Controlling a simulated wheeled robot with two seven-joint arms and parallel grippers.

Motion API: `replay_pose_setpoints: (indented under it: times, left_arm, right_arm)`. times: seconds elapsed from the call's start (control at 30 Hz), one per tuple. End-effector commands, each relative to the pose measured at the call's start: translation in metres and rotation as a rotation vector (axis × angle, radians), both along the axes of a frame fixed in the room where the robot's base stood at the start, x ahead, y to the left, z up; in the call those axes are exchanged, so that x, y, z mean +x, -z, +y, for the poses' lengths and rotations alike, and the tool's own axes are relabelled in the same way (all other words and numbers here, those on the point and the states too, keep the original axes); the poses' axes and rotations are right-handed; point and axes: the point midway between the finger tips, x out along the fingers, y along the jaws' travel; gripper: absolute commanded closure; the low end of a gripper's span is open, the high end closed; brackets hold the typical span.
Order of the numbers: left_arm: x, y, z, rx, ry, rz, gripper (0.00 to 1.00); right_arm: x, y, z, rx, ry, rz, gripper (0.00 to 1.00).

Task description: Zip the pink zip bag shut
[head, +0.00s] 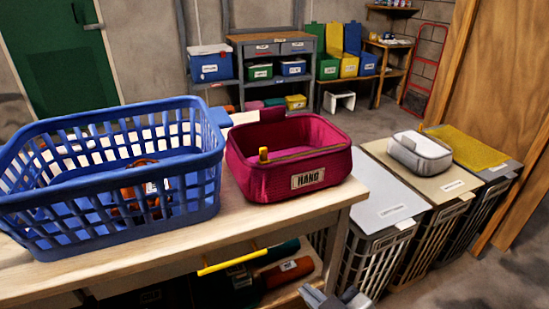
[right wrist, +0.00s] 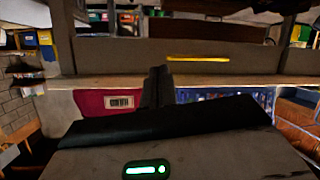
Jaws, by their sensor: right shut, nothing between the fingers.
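The pink zip bag (head: 250,178) stands upright on the wooden bench, its top open and its inside showing. My right gripper (head: 335,296) is at the bottom edge of the head view, below and in front of the bench, apart from the bag. In the right wrist view its fingers (right wrist: 157,86) are together and empty, with the pink bag (right wrist: 92,103) beyond them, upside down. My left gripper is not in view.
A blue laundry basket (head: 205,190) with orange items inside stands left of the bag. Lidded hampers (head: 385,200) stand to the right, one carrying a grey-white bag (head: 420,150).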

Motion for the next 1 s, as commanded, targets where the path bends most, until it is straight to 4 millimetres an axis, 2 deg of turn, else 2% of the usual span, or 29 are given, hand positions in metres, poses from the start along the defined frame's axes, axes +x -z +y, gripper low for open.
replay_pose_setpoints:
  times: [0.03,0.13,0.2,0.3,0.4,0.53,0.73,1.0]
  left_arm:
    - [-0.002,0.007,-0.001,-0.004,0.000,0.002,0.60]
    - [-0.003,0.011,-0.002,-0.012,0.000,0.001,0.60]
    - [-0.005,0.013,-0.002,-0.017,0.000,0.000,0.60]
    - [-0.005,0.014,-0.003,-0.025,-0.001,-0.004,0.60]
    - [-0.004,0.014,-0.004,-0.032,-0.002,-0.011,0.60]
    - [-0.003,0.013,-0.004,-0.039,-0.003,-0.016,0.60]
    - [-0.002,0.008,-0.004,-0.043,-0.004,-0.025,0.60]
    - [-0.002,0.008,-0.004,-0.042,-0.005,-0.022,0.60]
  right_arm:
    - [0.022,-0.024,0.012,-0.091,-0.082,-0.126,1.00]
    - [0.049,-0.071,0.031,-0.299,-0.217,-0.359,1.00]
    - [0.062,-0.100,0.041,-0.448,-0.288,-0.510,1.00]
    - [0.073,-0.134,0.049,-0.649,-0.356,-0.689,1.00]
    - [0.079,-0.158,0.052,-0.810,-0.392,-0.818,1.00]
    - [0.083,-0.174,0.053,-0.935,-0.412,-0.909,1.00]
    - [0.094,-0.181,0.061,-0.976,-0.417,-0.939,1.00]
    - [0.136,-0.181,0.093,-0.971,-0.415,-0.938,1.00]
